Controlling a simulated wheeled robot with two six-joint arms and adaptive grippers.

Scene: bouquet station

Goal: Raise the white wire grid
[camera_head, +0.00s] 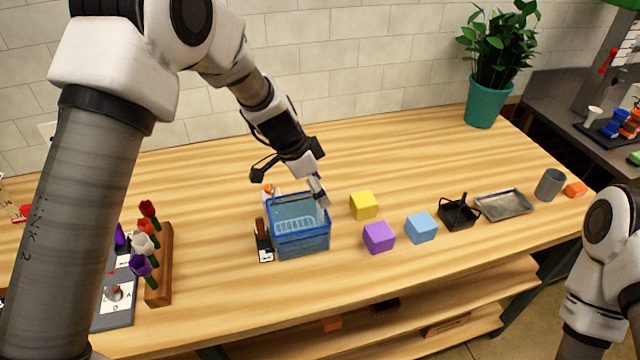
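The white wire grid (293,224) lies inside a blue-rimmed, see-through tank (303,245) on the table. It shows through the tank as a pale ribbed shape, and its exact height inside is hard to tell. My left gripper (320,198) points down at the back right part of the tank's rim. Its fingertips are at or just inside the rim, to the right of the grid's visible part. The fingers overlap in this view, so I cannot tell whether they are open or touching anything. My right gripper is out of view.
Yellow (364,205), purple (379,237) and blue (421,228) blocks stand right of the tank. Beyond are a black basket (458,214), a grey tray (503,205) and a grey cup (550,185). A wooden flower rack (160,275) stands left. The table's back middle is clear.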

